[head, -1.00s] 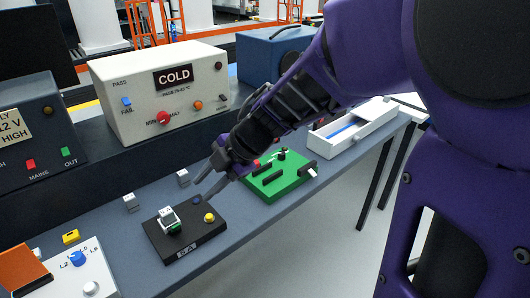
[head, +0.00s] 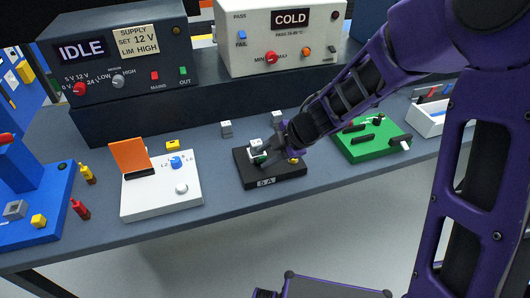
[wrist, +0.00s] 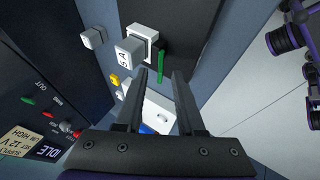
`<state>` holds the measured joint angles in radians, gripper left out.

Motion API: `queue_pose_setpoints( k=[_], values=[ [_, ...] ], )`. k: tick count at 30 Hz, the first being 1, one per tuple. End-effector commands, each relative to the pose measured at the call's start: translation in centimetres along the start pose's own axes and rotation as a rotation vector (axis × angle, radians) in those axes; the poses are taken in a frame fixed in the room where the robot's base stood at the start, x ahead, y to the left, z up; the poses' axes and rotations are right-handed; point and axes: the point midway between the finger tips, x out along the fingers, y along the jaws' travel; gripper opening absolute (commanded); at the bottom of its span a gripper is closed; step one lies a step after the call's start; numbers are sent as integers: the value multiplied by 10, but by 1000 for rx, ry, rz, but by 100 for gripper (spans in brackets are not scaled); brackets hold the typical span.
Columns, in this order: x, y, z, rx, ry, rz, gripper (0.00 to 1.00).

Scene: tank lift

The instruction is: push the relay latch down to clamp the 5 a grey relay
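The grey relay (head: 257,147) sits on the black base (head: 290,177), labelled 5 A, on the bench. In the wrist view the relay (wrist: 129,52) shows its 5 A marking, with a white block (wrist: 144,31) beside it. A narrow green bar (wrist: 161,65), possibly the latch, stands along the relay's side; whether it is up or down I cannot tell. My gripper (wrist: 161,74) is open and empty, its fingertips close to the green bar. Contact is unclear. In the head view my gripper (head: 273,150) partly hides the relay's right side.
A yellow button (head: 293,160) is on the base, right beside my gripper. A white panel with a blue knob (head: 175,162) stands left, a green board (head: 370,151) right. Small grey cubes (head: 226,128) and the COLD box (head: 250,52) are behind.

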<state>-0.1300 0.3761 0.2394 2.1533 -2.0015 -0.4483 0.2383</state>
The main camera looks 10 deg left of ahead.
Motion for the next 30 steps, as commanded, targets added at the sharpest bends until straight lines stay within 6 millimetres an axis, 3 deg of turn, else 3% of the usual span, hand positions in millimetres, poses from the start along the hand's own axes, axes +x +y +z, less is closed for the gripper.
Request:
queue_pose_setpoints(
  k=[4, 14, 21, 30],
  values=[
    [15, -1, 0, 0, 0, 0, 38],
    [18, 0, 0, 0, 0, 0, 38],
    [18, 0, 0, 0, 0, 0, 0],
    [18, 0, 0, 0, 0, 1, 0]
  ],
)
